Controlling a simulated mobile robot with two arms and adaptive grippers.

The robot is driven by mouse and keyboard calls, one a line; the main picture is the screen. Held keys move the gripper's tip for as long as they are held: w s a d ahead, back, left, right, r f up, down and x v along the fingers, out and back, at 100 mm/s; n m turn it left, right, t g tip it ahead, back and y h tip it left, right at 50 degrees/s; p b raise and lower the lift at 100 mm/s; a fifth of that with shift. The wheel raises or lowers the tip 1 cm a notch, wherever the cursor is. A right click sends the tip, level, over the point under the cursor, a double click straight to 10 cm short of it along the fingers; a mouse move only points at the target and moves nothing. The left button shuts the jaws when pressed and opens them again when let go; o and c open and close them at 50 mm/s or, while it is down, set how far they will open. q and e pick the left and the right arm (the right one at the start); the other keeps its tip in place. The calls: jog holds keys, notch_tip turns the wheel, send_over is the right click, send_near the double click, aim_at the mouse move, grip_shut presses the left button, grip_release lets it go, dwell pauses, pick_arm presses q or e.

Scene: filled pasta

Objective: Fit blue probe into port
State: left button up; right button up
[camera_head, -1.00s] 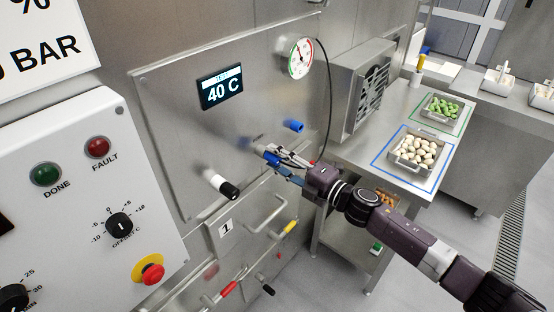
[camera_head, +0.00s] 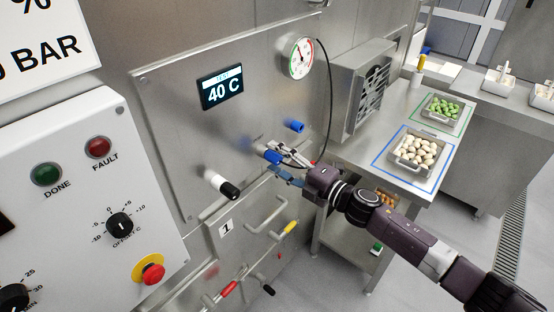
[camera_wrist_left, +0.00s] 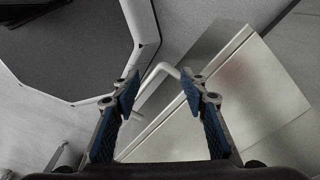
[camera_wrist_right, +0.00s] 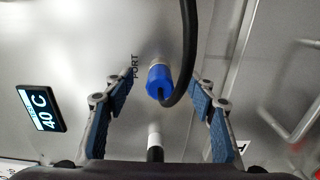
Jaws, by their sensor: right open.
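The blue probe (camera_head: 272,157) with its black cable is at the metal panel. In the right wrist view the blue probe (camera_wrist_right: 159,82) points into a metal collar (camera_wrist_right: 157,61) beside the word PORT (camera_wrist_right: 135,67); its exact depth cannot be told. My right gripper (camera_head: 279,161) is open, with its fingers on either side of the probe and apart from it. It also shows open in the right wrist view (camera_wrist_right: 159,88). My left gripper (camera_wrist_left: 160,88) is open and empty, seen only in the left wrist view.
A second blue cylinder (camera_head: 294,126) sticks out of the panel (camera_head: 170,120) at the upper right, and a black-and-white knob (camera_head: 222,187) at the lower left. A display (camera_head: 222,90) reads 40 C. A bent handle (camera_wrist_left: 160,75) lies beyond my left fingers.

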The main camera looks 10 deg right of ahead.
dwell(0.4)
jog(key=v, duration=0.7)
dwell(0.4)
jog(key=shift+d, duration=0.1)
jog(key=v, duration=1.2)
